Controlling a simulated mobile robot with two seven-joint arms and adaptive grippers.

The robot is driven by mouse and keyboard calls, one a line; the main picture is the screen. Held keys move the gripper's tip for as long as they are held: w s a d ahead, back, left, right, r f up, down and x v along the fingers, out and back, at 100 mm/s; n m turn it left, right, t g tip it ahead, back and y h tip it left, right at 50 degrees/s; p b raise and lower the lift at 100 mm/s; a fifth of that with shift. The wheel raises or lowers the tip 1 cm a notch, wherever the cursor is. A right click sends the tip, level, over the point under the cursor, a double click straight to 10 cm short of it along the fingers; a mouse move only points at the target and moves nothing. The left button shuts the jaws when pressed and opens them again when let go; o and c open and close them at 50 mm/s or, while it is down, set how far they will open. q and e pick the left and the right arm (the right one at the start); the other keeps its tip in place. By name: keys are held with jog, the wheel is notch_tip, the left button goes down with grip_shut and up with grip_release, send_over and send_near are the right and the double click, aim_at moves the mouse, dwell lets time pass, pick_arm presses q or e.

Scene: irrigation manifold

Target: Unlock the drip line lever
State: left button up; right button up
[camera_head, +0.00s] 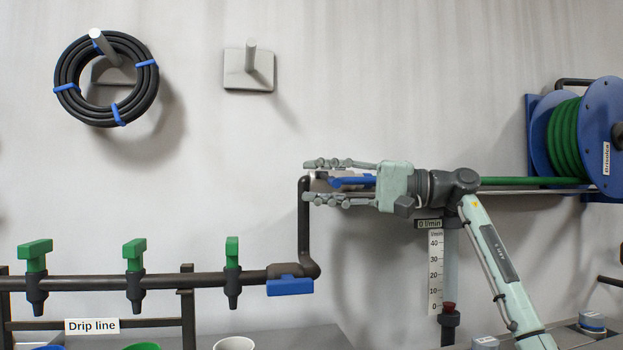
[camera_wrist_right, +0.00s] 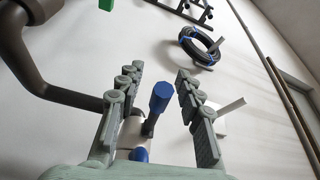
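My right gripper (camera_head: 310,181) reaches in from the right at the top of the dark upright pipe (camera_head: 304,215). Its fingers are apart, above and below a blue lever (camera_head: 350,182). The right wrist view shows this blue lever (camera_wrist_right: 160,97) between the open fingers, with a gap to each. Another blue lever (camera_head: 290,286) lies roughly level on the valve at the pipe's lower bend. A "Drip line" label (camera_head: 92,326) is below the manifold pipe (camera_head: 180,281). I cannot tell which blue lever the label refers to. My left gripper is not in view.
Several green-handled taps (camera_head: 134,255) stand along the manifold. A flow gauge (camera_head: 435,270) under a "0 l/min" display is below my right wrist. A blue hose reel (camera_head: 604,130) is at the right, a coiled black hose (camera_head: 70,72) at upper left.

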jog(key=shift+x, duration=0.8)
grip_shut()
